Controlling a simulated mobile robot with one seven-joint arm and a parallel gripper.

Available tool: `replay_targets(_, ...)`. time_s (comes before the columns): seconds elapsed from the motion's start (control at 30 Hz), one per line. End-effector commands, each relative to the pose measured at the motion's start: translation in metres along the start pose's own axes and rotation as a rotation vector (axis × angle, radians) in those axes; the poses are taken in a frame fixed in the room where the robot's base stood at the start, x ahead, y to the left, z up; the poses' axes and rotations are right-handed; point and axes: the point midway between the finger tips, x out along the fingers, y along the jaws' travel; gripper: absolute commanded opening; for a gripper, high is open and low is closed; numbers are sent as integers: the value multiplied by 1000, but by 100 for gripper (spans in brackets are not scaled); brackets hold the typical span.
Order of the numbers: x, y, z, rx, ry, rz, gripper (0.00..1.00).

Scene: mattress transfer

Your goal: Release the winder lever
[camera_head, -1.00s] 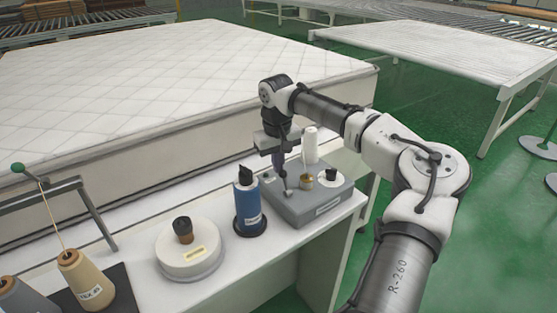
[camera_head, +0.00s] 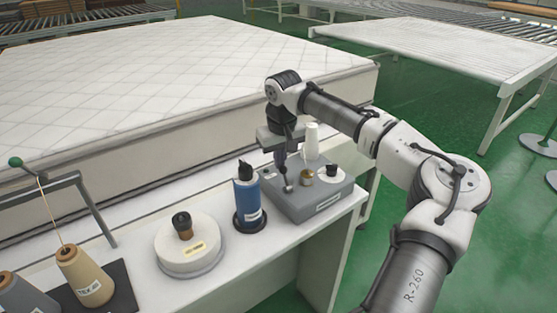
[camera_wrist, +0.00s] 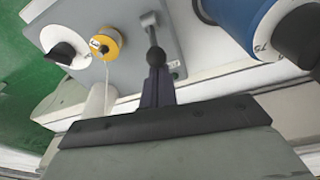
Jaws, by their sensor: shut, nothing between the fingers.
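The winder is a grey box (camera_head: 318,205) at the right end of the white table. Its short lever (camera_wrist: 149,22) ends in a dark ball knob (camera_wrist: 155,57) in the wrist view. My gripper (camera_head: 284,168) points down at the lever side of the winder. In the wrist view its narrow dark fingers (camera_wrist: 157,84) are shut together, right at the knob, with nothing between them. I cannot tell whether the fingertips touch the knob. A small yellow bobbin (camera_wrist: 105,42) with a thread sits on the winder beside the lever.
A black knob on a white disc (camera_head: 331,172) is also on the winder. A blue spool (camera_head: 247,200) stands close to its left, then a round white device (camera_head: 190,250) and a tan thread cone (camera_head: 84,277). A white cone (camera_head: 311,140) and the mattress (camera_head: 180,75) are behind.

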Motion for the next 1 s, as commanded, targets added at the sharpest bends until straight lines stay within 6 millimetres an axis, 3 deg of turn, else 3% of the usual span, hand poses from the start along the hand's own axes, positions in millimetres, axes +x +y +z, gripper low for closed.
replay_targets(0.47, -2, 2, 12, 9, 142, -27, 0)
replay_targets(1.0, -9, 8, 48, 35, 592, -97, 0)
